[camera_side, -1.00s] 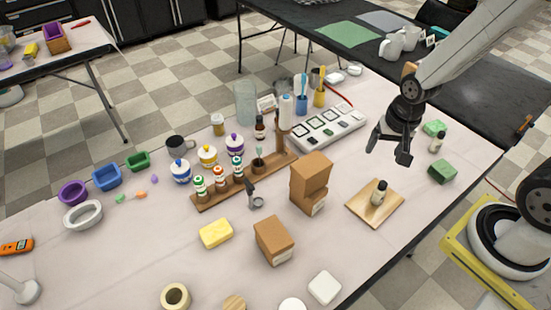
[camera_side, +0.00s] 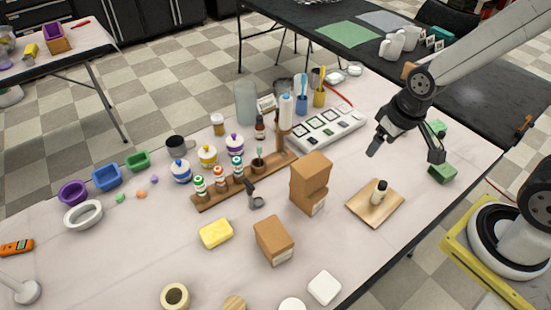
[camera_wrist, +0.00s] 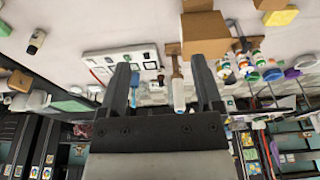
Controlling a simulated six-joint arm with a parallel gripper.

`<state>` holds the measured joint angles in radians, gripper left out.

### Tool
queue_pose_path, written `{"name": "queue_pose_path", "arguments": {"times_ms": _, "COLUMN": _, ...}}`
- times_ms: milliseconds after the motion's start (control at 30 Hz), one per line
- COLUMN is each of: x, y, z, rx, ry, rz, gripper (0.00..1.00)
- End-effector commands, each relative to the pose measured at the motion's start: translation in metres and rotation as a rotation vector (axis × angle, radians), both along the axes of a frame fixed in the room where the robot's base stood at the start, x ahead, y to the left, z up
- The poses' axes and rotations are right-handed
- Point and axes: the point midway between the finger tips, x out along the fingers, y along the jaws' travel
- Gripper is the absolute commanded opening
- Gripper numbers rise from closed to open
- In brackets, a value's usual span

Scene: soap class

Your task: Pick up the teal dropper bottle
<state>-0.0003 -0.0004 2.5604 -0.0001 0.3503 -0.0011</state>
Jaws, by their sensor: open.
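The teal dropper bottle (camera_side: 237,168) stands upright in the wooden rack (camera_side: 213,203), beside the orange-marked bottle (camera_side: 219,178) and the green-marked bottle (camera_side: 200,186). In the wrist view the rack area lies at the upper right, and I cannot surely tell the teal bottle there. My gripper (camera_side: 406,151) is open and empty above the right part of the table, well to the right of the rack. Its two spread fingers also show in the wrist view (camera_wrist: 163,66), with nothing held between them.
Stacked cardboard boxes (camera_side: 311,172) stand right of the rack. A white slab with dark squares (camera_side: 328,128) lies behind them. A wooden board (camera_side: 362,211) carries a small dark-capped bottle (camera_side: 379,191). Blue, yellow and purple-capped jars stand behind the rack. A yellow sponge (camera_side: 216,233) lies in front.

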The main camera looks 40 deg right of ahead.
Motion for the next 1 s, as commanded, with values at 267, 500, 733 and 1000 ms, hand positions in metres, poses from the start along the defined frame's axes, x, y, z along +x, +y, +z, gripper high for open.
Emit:
{"name": "queue_pose_path", "arguments": {"times_ms": 267, "x": 0.000, "y": 0.000, "z": 0.000, "rx": 0.000, "ry": 0.000, "rz": -0.001, "gripper": 0.84}}
{"name": "queue_pose_path", "arguments": {"times_ms": 500, "x": 0.000, "y": 0.000, "z": 0.000, "rx": 0.000, "ry": 0.000, "rz": -0.002, "gripper": 0.83}}
{"name": "queue_pose_path", "arguments": {"times_ms": 733, "x": 0.000, "y": 0.000, "z": 0.000, "rx": 0.000, "ry": 0.000, "rz": -0.002, "gripper": 0.83}}
{"name": "queue_pose_path", "arguments": {"times_ms": 1000, "x": 0.015, "y": 0.006, "z": -0.002, "rx": -0.008, "ry": 0.031, "rz": -0.018, "gripper": 0.83}}
